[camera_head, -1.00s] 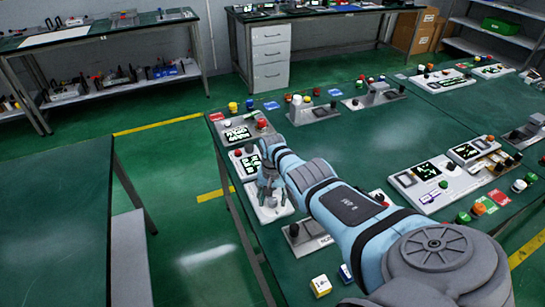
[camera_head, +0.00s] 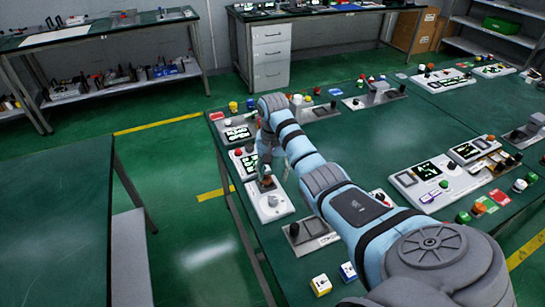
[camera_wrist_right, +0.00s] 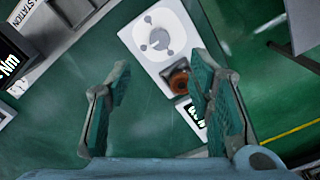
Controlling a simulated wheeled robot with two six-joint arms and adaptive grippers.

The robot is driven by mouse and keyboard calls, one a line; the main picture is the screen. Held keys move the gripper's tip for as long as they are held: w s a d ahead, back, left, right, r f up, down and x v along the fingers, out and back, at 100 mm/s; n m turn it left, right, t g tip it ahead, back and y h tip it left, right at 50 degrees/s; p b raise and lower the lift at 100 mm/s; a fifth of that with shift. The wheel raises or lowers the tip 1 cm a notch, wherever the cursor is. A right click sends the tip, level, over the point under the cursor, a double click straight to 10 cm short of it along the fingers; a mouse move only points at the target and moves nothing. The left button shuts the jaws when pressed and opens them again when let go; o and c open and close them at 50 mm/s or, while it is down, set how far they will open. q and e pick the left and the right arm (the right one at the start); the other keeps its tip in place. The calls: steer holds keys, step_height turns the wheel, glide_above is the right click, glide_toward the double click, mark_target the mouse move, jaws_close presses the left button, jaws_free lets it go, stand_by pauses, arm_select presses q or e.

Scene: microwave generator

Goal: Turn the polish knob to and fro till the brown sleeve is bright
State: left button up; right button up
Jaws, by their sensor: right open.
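The polish knob (camera_head: 272,200) is a grey knob on a white panel (camera_head: 283,212) near the table's left edge. It also shows in the right wrist view (camera_wrist_right: 159,40), on a pale round disc with small grey studs. The brown sleeve (camera_head: 266,182) stands in a dark holder on the same panel, just beyond the knob. In the right wrist view the sleeve (camera_wrist_right: 179,81) looks reddish brown, dull with some sheen. My right gripper (camera_head: 265,168) is above the panel's far end, apart from the knob. Its fingers (camera_wrist_right: 160,72) are spread with nothing between them. My left gripper is out of view.
A panel with displays (camera_head: 240,163) lies just beyond, partly behind my right arm. A dark-knobbed station (camera_head: 310,236) sits nearer. Yellow and blue blocks (camera_head: 320,285) lie at the front edge. The table's middle (camera_head: 370,145) is clear.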

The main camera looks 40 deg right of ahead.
mark_target(273, 199)
step_height(273, 199, down, 12)
steer(key=b, duration=0.4)
steer(key=shift+f, duration=0.2)
jaws_close()
